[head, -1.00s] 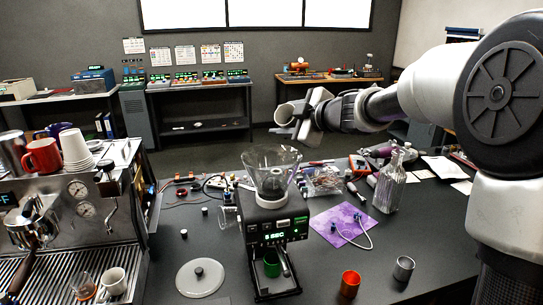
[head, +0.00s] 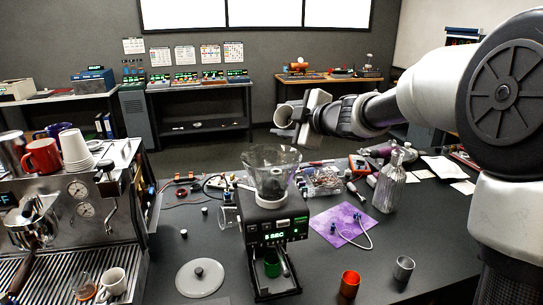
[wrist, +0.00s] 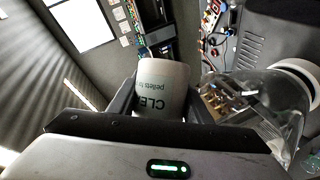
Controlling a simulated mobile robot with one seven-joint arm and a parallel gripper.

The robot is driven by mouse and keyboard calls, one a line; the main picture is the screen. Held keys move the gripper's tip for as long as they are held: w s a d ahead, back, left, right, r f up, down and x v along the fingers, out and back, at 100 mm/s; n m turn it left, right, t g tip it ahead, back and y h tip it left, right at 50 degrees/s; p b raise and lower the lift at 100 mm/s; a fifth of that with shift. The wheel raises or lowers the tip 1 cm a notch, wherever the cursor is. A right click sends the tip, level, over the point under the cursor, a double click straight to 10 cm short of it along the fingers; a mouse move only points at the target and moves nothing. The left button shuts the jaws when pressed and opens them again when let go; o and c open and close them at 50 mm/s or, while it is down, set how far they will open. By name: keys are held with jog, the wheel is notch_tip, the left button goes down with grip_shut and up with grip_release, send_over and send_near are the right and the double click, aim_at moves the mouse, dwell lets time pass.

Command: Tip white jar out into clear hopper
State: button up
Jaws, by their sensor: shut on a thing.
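My gripper (head: 299,120) is shut on the white jar (head: 283,115), above and a little behind the clear hopper (head: 250,160). The jar lies tipped on its side, its round end toward the left. The hopper sits on top of the black grinder (head: 266,222) and holds dark lumps low inside. The jar's inside is hidden.
An espresso machine (head: 70,215) with cups on top stands at the left. A glass bottle (head: 390,187) and a purple mat (head: 343,222) lie to the right.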

aim_at(277, 114)
jog(key=shift+f+n, duration=0.25)
jog(key=shift+n, duration=0.15)
jog(key=shift+r+n+t+b, duration=0.25)
jog(key=shift+n+t+b, duration=0.2)
jog(key=shift+b, duration=1)
jog(key=shift+s+a+r+b, duration=0.1)
jog(key=shift+r+b, duration=0.05)
jog(key=shift+b, duration=0.5)
jog(key=shift+s+a+r+n+t+b, duration=0.3)
jog(key=shift+s+a+n+t+b, duration=0.3)
jog(key=shift+b, duration=1.3)
jog(key=shift+s+a+r+n+t+b, duration=0.1)
jog(key=shift+r+n+t+b, duration=0.3)
jog(key=shift+b, duration=0.85)
jog(key=shift+s+r+n+g+b, duration=0.15)
jog(key=shift+n+b, duration=0.55)
jog(key=shift+b, duration=0.6)
jog(key=shift+s+a+r+n+t+b, duration=0.15)
jog(key=shift+n+t+b, duration=0.3)
jog(key=shift+b, duration=0.8)
jog(key=shift+s+a+r+n+t+y+b, duration=0.2)
jog(key=shift+n+b, duration=0.55)
jog(key=shift+b, duration=0.75)
jog(key=shift+s+a+r+n+t+y+b, duration=0.15)
jog(key=shift+n+b, duration=0.55)
jog(key=shift+b, duration=0.85)
jog(key=shift+s+a+r+n+t+y+b, duration=0.2)
jog(key=shift+n+b, duration=0.55)
jog(key=shift+b, duration=0.75)
